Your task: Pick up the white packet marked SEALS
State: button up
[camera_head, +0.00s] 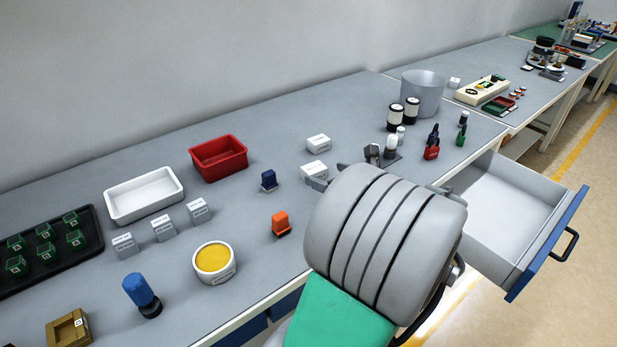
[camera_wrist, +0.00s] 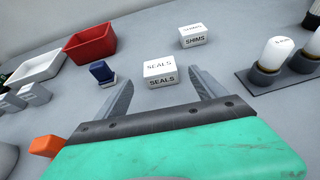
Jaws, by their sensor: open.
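The white packet marked SEALS (camera_wrist: 160,73) lies on the grey bench top, label facing up and toward me. In the wrist view it is just beyond my gripper (camera_wrist: 163,93), between the lines of its two fingers. The gripper is open and nothing is between the fingertips. In the head view the packet (camera_head: 314,170) shows behind my arm, with one fingertip close to its lower edge. I cannot tell whether they touch. The rest of the gripper is mostly hidden there by my arm.
A white packet marked SHIMS (camera_wrist: 193,36) lies behind SEALS. A blue-and-dark stamp-like object (camera_wrist: 102,73) stands to its left, an orange one (camera_head: 280,223) nearer. White bulb-like items on a dark base (camera_wrist: 272,55) stand right. An open drawer (camera_head: 510,205) juts out at right.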

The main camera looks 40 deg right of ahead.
aim_at(316, 169)
jog(key=b+x, duration=0.1)
jog(key=x, duration=0.5)
jog(key=shift+w+d+f, duration=0.1)
jog(key=shift+w+f, duration=0.1)
jog(key=shift+w, duration=0.1)
jog(key=shift+r, duration=0.1)
jog(key=c, duration=1.5)
jog(key=shift+r, duration=0.1)
